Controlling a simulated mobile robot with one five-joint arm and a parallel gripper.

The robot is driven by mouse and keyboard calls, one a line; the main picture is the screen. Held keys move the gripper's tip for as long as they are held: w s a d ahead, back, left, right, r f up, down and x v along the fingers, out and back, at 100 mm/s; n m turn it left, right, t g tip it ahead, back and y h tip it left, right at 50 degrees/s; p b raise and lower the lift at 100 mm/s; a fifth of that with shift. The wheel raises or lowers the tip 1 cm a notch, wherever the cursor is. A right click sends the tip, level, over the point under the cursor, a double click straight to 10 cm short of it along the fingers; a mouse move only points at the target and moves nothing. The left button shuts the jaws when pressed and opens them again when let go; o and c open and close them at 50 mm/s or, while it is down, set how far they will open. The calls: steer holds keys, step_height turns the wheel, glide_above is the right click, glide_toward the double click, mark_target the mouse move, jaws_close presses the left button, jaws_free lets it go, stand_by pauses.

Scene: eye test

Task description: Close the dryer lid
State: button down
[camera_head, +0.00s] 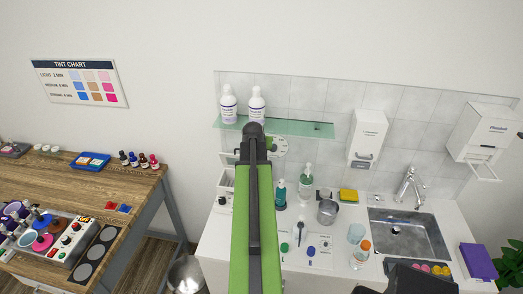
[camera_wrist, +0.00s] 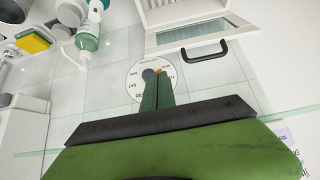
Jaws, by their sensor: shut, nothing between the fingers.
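A white box, likely the dryer, stands at the back left of the counter, partly hidden behind my arm (camera_head: 226,184). In the wrist view its slatted inside (camera_wrist: 185,12) shows at the top. Its white lid (camera_wrist: 172,34) appears raised, with a dark loop handle (camera_wrist: 207,52) on its edge. My gripper (camera_wrist: 158,73) is shut and empty, with its fingers in front of a round dial on the tiles. The fingertips are below and left of the handle in the wrist view, apart from it.
A glass shelf (camera_head: 302,129) with two white bottles (camera_head: 228,106) is on the wall. Pump bottles (camera_head: 306,186), a metal cup (camera_head: 327,212) and a sponge (camera_head: 348,196) stand right of my arm. A sink (camera_head: 408,238) is farther right. A wooden table (camera_head: 133,200) is left.

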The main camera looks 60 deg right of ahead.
steer(key=b+x, duration=0.6)
steer(key=x, duration=0.2)
steer(key=shift+w+d+f, duration=0.2)
steer(key=shift+f, duration=0.1)
steer(key=shift+r, duration=0.1)
